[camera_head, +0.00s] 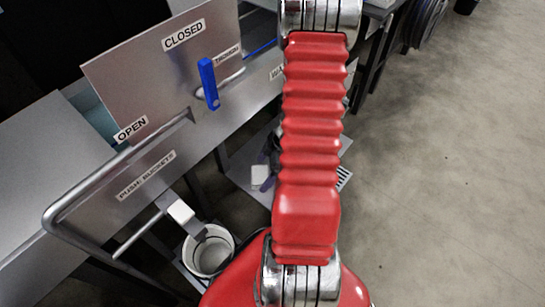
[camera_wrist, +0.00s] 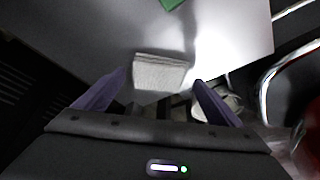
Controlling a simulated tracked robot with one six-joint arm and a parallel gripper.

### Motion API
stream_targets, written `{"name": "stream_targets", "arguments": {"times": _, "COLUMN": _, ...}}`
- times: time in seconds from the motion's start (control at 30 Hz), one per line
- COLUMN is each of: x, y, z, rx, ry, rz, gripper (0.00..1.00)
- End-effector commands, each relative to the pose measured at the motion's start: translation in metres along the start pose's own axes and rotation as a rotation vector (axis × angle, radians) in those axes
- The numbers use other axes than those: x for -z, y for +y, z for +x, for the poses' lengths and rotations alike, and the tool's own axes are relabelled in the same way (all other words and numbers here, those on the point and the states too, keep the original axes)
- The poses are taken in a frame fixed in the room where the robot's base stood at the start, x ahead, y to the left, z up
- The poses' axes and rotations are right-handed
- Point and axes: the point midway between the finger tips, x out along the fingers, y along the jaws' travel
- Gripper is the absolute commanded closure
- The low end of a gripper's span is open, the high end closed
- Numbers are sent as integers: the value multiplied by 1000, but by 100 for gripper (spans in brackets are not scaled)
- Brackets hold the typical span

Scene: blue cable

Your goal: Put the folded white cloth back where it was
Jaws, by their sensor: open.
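In the wrist view the folded white cloth (camera_wrist: 161,72) lies at the near edge of a grey surface. My gripper (camera_wrist: 160,80) is open, with its two purple fingers apart to the left and right of the cloth. I cannot tell whether the cloth is fully between the fingers or just beyond them. Nothing is seen gripped. In the head view a small white piece (camera_head: 260,175) shows low beside my red arm; I cannot tell if it is the cloth. My gripper is mostly hidden there.
The grey surface (camera_wrist: 235,25) carries a green object (camera_wrist: 171,4) at the top. A curved metal tube (camera_wrist: 268,85) stands at the right. In the head view, a panel with a blue handle (camera_head: 208,84), a bent rail (camera_head: 85,188) and a white bucket (camera_head: 211,252) are left. Floor is clear at right.

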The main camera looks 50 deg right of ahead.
Motion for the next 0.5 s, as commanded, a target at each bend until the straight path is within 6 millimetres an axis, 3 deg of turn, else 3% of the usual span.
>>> {"name": "stream_targets", "arguments": {"times": 0.5, "x": 0, "y": 1, "z": -65, "rx": -2, "ry": 0, "rz": -1, "gripper": 12}}
